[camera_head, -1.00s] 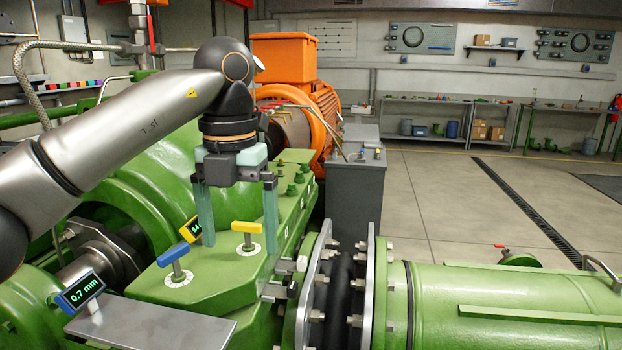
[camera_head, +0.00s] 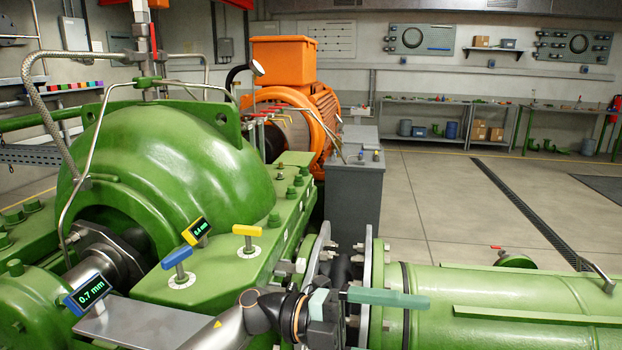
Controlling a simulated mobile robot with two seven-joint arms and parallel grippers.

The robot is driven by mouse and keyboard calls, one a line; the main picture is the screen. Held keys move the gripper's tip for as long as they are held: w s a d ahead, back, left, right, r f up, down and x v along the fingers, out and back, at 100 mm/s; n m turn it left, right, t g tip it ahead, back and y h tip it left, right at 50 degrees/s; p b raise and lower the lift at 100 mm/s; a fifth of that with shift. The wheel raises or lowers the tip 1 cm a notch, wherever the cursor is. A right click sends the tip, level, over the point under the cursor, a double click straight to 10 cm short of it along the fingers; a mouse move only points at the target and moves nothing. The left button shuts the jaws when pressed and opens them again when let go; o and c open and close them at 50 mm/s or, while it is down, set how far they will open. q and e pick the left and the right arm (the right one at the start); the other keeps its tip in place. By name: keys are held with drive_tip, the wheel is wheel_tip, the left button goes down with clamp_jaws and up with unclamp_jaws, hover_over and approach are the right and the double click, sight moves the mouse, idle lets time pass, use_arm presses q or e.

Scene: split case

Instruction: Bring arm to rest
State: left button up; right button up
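My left arm (camera_head: 225,335) comes in low from the bottom edge, left of centre. Its gripper (camera_head: 400,300) is at the bottom centre, pointing right. One long teal finger shows clearly, set out at the upper edge of the dark gripper body, in front of the flange and the green pipe. The finger's wide offset from the body looks like an open gripper. I see nothing held. My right gripper is not in view.
The green pump casing (camera_head: 160,165) carries a blue handle (camera_head: 177,258) and a yellow handle (camera_head: 246,238). Gauges read 0.7 mm (camera_head: 91,292) and 0.4 mm (camera_head: 197,230). The green pipe (camera_head: 500,300) lies right of the flange.

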use_arm(q)
drive_tip(key=w+a+f+n+t+h+p, duration=0.1)
drive_tip(key=w+a+f+n+t, duration=0.25)
drive_tip(key=n+t, duration=0.65)
drive_tip(key=w+a+f+n+t, duration=0.3)
drive_tip(key=a+n+t, duration=0.1)
drive_tip(key=n+t, duration=0.6)
drive_tip(key=a+f+n+t+y, duration=0.4)
drive_tip(key=a+f+n+y, duration=0.55)
drive_tip(key=f, duration=0.25)
drive_tip(key=s+a+f+n+g+y+p, duration=0.1)
drive_tip(key=s+a+f+n+g+y, duration=0.2)
drive_tip(key=s+f, duration=0.6)
drive_tip(key=s+a+f+n+g+y, duration=0.3)
drive_tip(key=s+a+f+g+y, duration=0.1)
drive_tip(key=s+a+f, duration=0.4)
wheel_tip(320, 180, down, 3)
drive_tip(key=shift+s+a+f+g+y+p, duration=0.2)
drive_tip(key=shift+s+a+g+y+p, duration=0.15)
drive_tip(key=shift+s+g, duration=0.55)
